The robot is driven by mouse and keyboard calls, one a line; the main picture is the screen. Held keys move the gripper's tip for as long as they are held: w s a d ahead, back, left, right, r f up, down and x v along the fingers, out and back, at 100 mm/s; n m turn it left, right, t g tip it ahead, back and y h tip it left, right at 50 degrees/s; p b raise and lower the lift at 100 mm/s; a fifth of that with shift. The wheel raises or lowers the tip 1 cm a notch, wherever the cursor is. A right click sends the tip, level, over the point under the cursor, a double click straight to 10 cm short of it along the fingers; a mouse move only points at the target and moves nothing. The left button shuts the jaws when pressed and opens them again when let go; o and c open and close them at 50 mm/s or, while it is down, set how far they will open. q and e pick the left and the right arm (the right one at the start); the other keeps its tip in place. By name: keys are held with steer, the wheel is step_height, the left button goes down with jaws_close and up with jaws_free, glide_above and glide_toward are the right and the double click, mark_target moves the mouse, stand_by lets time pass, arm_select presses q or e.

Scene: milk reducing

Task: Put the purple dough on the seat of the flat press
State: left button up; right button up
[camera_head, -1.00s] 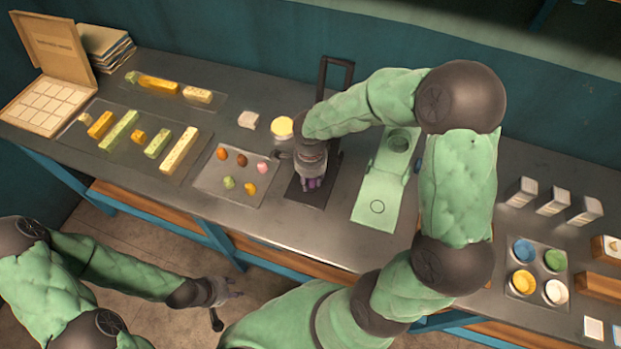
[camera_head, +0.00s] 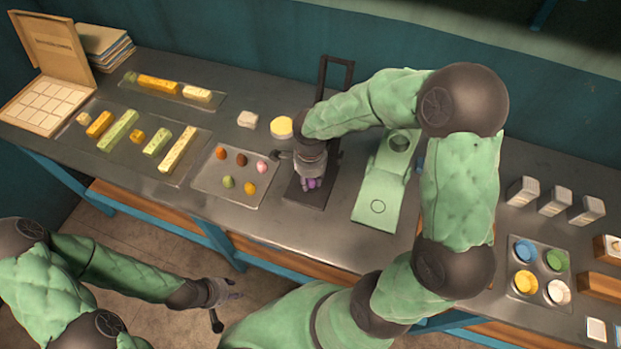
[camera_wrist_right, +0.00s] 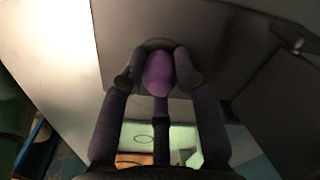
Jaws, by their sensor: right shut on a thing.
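The purple dough (camera_wrist_right: 158,73) is between the fingers of my right gripper (camera_wrist_right: 159,70), which is shut on it. In the head view my right gripper (camera_head: 309,184) points down over the dark base plate of the flat press (camera_head: 303,198), with a little purple showing at its fingertips. In the right wrist view the dough is in front of a round seat (camera_wrist_right: 155,43) on the dark plate and partly covers it. I cannot tell whether the dough touches the seat. My left gripper (camera_head: 228,292) is away from the table at lower left; its fingers are too small to read.
A tray (camera_head: 208,185) with several small dough pieces lies left of the press. A green device (camera_head: 370,210) stands to the right. The press's upright dark frame (camera_head: 351,75) rises behind my right arm.

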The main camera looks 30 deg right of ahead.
steer(key=shift+f+b, duration=0.15)
steer(key=shift+b, duration=0.15)
stand_by(0.5)
steer(key=o, duration=1)
steer(key=o, duration=0.5)
steer(key=shift+r+p, duration=2.05)
steer(key=shift+r, duration=1.45)
